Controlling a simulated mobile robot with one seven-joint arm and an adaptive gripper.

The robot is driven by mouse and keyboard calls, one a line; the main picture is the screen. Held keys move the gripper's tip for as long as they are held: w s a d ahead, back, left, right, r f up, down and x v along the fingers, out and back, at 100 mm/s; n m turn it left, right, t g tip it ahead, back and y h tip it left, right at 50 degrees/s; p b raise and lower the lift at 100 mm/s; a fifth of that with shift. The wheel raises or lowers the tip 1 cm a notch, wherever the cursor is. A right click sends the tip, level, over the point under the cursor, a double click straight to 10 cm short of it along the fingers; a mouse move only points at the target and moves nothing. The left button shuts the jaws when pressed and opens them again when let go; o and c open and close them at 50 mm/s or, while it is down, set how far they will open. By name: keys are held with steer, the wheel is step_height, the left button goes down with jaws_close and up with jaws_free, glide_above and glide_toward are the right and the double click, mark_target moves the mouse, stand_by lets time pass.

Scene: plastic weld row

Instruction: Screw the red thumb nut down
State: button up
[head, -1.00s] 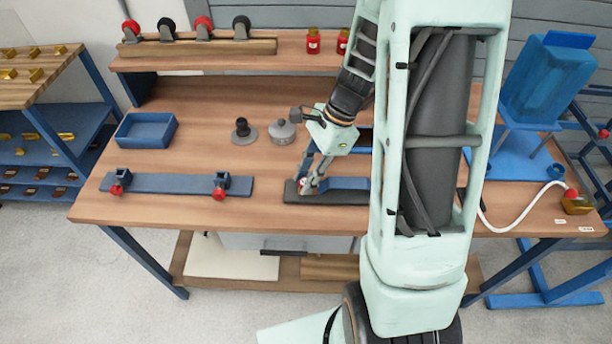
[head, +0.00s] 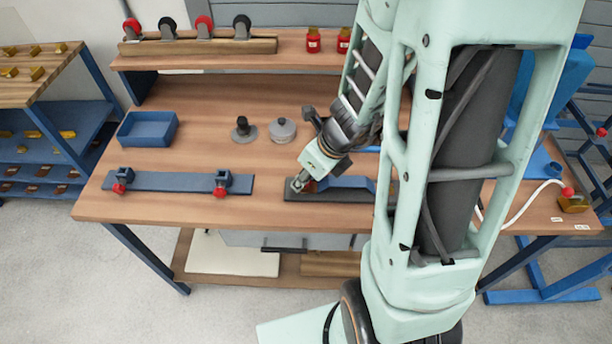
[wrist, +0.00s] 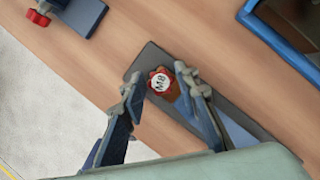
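The red thumb nut (wrist: 160,82), with a white top marked M8, sits near one end of a dark base plate (wrist: 146,57). In the wrist view my gripper (wrist: 161,83) is open, with one finger on each side of the nut and a small gap showing on both sides. I cannot tell how high the fingertips are above the plate. In the head view my gripper (head: 301,184) is over the left end of the dark plate (head: 330,196), and it mostly hides the nut. A blue bar (head: 348,182) lies along the plate to the right.
A blue rail with red-knobbed clamps (head: 165,182) lies to the left. A blue tray (head: 147,130), a dark knob on a disc (head: 243,130) and a grey round lidded piece (head: 282,130) stand behind. The table's front edge is close to the plate.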

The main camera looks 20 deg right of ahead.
steer(key=shift+o, duration=0.5)
steer(key=n+g+y, duration=0.1)
steer(key=n, duration=0.3)
steer(key=shift+w+d+n, duration=0.1)
steer(key=shift+w+n, duration=0.05)
steer(key=shift+n, duration=0.25)
steer(key=n+g+p, duration=0.1)
steer(key=n, duration=0.3)
steer(key=shift+g+y, duration=0.4)
steer(key=n+g, duration=0.1)
steer(key=n, duration=0.3)
steer(key=shift+g+p, duration=0.3)
steer(key=shift+p, duration=0.05)
steer(key=n, duration=0.2)
steer(key=n+g, duration=0.1)
steer(key=n, duration=0.1)
steer(key=shift+n+g+p, duration=0.3)
